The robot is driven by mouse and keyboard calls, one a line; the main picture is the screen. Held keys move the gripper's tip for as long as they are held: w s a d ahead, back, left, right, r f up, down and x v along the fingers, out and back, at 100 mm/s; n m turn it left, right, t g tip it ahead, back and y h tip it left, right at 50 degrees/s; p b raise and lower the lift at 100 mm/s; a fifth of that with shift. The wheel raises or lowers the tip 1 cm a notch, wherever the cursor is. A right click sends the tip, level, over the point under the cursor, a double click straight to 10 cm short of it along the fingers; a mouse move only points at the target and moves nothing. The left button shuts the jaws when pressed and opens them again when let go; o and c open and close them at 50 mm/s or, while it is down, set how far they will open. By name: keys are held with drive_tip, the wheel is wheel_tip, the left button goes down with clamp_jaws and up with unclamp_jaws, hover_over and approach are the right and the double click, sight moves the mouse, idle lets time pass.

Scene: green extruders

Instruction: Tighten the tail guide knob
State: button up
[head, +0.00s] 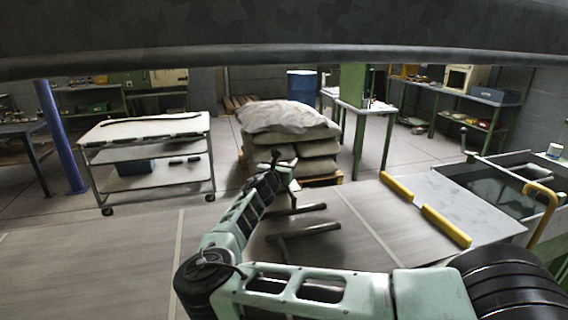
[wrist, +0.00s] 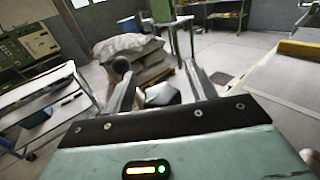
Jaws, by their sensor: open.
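A dark round knob (wrist: 121,65) shows in the wrist view, just beyond the tip of my left finger; I take it to be the tail guide knob. In the head view a small dark knob-like end (head: 275,155) stands up at the far end of my arm. My gripper (wrist: 162,80) is open, its two fingers wide apart. A pale, blurred part (wrist: 162,93) lies between and beyond the fingers. I cannot tell whether the left finger touches the knob. In the head view my forearm hides most of the gripper and the guide.
Dark stand legs (head: 305,229) rest on the floor beside my forearm. Stacked sacks (head: 291,118) stand on a pallet behind. A grey cart (head: 150,158) is at the left. A panel with yellow rollers (head: 446,226) is at the right. Floor at the lower left is clear.

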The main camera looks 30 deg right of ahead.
drive_tip(key=c, duration=1)
drive_tip(key=shift+m+g+h+b, duration=0.3)
drive_tip(key=shift+b, duration=0.05)
drive_tip(key=m+g+h+b, duration=0.1)
drive_tip(key=m+g+b, duration=0.1)
drive_tip(key=g+b, duration=0.1)
drive_tip(key=shift+s+f+m+h, duration=0.1)
drive_tip(key=shift+f+m+h, duration=0.1)
drive_tip(key=shift+m+h, duration=0.15)
drive_tip(key=m+g+b, duration=0.1)
drive_tip(key=g, duration=0.1)
drive_tip(key=m+g+h+b, duration=0.1)
drive_tip(key=g+b, duration=0.1)
drive_tip(key=shift+s+d+m+g, duration=0.15)
drive_tip(key=shift+m+g, duration=0.1)
drive_tip(key=shift+g, duration=0.05)
drive_tip(key=m+g+b, duration=0.2)
drive_tip(key=g, duration=0.1)
drive_tip(key=m+g+b, duration=0.1)
drive_tip(key=shift+s+r+g+h, duration=0.1)
drive_tip(key=shift+s+g+h, duration=0.15)
drive_tip(key=shift+g, duration=0.05)
drive_tip(key=shift+s+r+m+g+b, duration=0.15)
drive_tip(key=shift+m+g+b, duration=0.75)
drive_tip(key=shift+g+b, duration=0.6)
drive_tip(key=o, duration=1)
